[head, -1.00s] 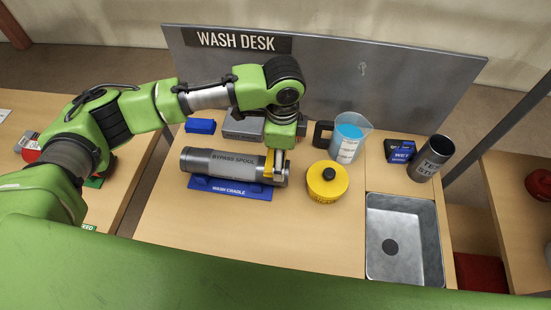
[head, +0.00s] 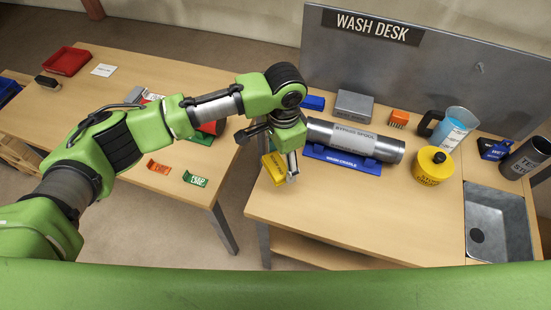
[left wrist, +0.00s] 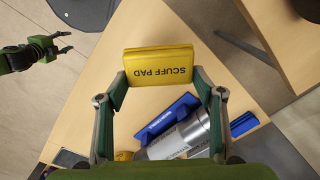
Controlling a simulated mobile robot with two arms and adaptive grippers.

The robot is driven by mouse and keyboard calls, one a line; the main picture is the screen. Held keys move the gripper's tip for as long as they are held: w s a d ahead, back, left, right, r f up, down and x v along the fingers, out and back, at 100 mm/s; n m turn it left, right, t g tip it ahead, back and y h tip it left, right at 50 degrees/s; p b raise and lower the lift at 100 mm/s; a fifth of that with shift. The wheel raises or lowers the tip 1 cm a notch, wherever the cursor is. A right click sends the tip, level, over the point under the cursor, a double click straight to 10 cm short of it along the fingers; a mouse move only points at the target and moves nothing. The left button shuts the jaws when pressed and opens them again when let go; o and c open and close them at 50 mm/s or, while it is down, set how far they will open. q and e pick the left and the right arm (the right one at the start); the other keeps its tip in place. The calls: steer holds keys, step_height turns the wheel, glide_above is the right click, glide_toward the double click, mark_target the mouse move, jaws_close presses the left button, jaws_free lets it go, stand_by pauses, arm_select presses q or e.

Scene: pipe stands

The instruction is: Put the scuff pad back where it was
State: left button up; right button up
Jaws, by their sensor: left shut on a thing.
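The yellow scuff pad (head: 273,168) is held in my left gripper (head: 280,160), beside the left edge of the wash desk and left of the bypass spool (head: 352,138). In the left wrist view the pad (left wrist: 158,66) sits between the two fingers, its SCUFF PAD label showing. The grey spool lies on the blue wash cradle (head: 342,163). My right gripper (left wrist: 63,43) shows small at the upper left of the left wrist view, with its fingers apart and empty.
Behind the spool are a blue block (head: 314,102), a grey box (head: 354,105) and an orange brush (head: 398,118). A yellow tub (head: 433,168), a jug (head: 455,128) and a sink (head: 497,225) are to the right. A second table (head: 120,115) stands left across a gap.

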arm_select(q)
steer(key=shift+w+d+f+b, duration=0.1)
steer(key=shift+d+f+b, duration=0.15)
steer(key=shift+f+b, duration=0.2)
step_height(320, 180, down, 6)
steer(key=b, duration=0.5)
steer(key=shift+r+b, duration=0.25)
steer(key=shift+b, duration=0.05)
steer(key=shift+f, duration=1.6)
steer(key=shift+f, duration=0.3)
steer(key=o, duration=1.1)
steer(key=shift+c, duration=0.2)
steer(key=shift+o, duration=0.3)
